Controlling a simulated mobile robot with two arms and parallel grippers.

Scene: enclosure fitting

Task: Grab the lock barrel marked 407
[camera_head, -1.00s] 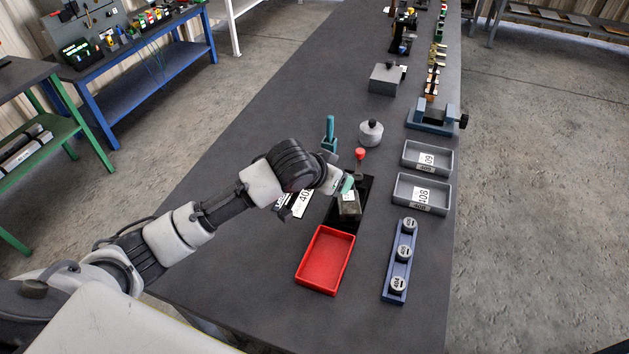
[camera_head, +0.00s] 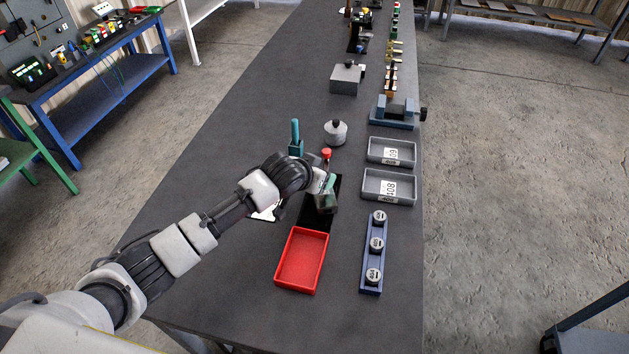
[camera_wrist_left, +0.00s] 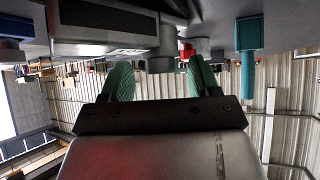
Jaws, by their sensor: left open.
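Three round lock barrels with pale tops stand upright in a blue rack (camera_head: 371,260) at the front right of the bench. They are the far barrel (camera_head: 379,217), the middle barrel (camera_head: 377,243) and the near barrel (camera_head: 374,275). Their numbers are too small to read surely, so I cannot tell which is 407. My left gripper (camera_head: 329,185) is open, left of and beyond the rack, over a dark mat with a dark block. Its green fingers are apart with no barrel between them in the left wrist view (camera_wrist_left: 160,80). My right gripper is not in view.
A red tray (camera_head: 282,265) lies left of the rack. Grey trays marked 408 (camera_head: 367,188) and 409 (camera_head: 372,150) lie beyond it. A teal upright tool (camera_head: 295,140), a round grey knobbed weight (camera_head: 335,133) and a vice (camera_head: 393,113) stand farther back.

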